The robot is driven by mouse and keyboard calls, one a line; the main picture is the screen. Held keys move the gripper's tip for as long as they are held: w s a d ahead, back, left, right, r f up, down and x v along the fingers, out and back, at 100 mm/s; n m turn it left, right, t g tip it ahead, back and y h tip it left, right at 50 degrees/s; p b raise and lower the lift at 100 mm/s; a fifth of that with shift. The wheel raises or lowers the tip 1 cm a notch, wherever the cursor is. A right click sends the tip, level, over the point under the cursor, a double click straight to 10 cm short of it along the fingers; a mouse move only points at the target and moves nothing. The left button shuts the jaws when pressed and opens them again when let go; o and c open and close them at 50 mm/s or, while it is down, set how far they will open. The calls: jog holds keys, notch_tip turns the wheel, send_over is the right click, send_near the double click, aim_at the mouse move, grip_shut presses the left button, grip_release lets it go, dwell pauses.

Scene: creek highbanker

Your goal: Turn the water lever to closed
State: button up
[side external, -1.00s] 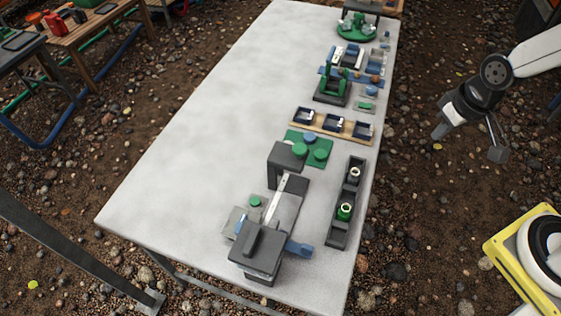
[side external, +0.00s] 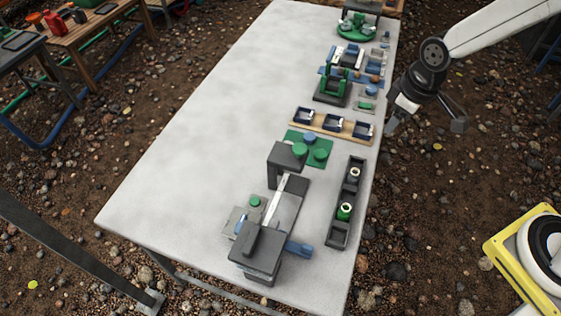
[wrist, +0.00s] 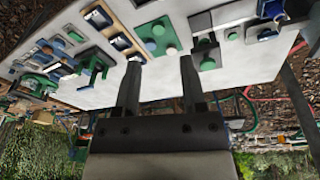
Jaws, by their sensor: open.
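My gripper (side external: 398,112) is in the air by the right edge of the table, apart from everything on it. In the wrist view its two fingers (wrist: 161,62) are spread with nothing between them. A blue lever-like bar (side external: 299,249) sticks out to the right from a dark grey unit (side external: 262,250) at the near end of the table. It is not clear whether this is the water lever or how it is set. A green upright bracket (side external: 334,88) on a dark base stands farther back; it also shows in the wrist view (wrist: 95,68).
A wooden strip with blue-lined trays (side external: 327,128), a green plate with round knobs (side external: 296,137) and a long dark tray (side external: 336,232) with green and pale pieces line the table's right side. The left part of the table (side external: 210,90) is clear.

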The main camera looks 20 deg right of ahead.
jog(key=w+a+f+n, duration=0.3)
jog(key=w+a+n, duration=0.35)
jog(key=a, duration=0.35)
jog(key=n+g, duration=0.2)
jog(key=n, duration=1.3)
send_over(240, 223)
notch_tip(240, 223, down, 13)
jog(key=shift+r, duration=0.2)
jog(key=shift+f, duration=0.15)
jog(key=shift+f, duration=4.3)
jog(key=c, duration=0.7)
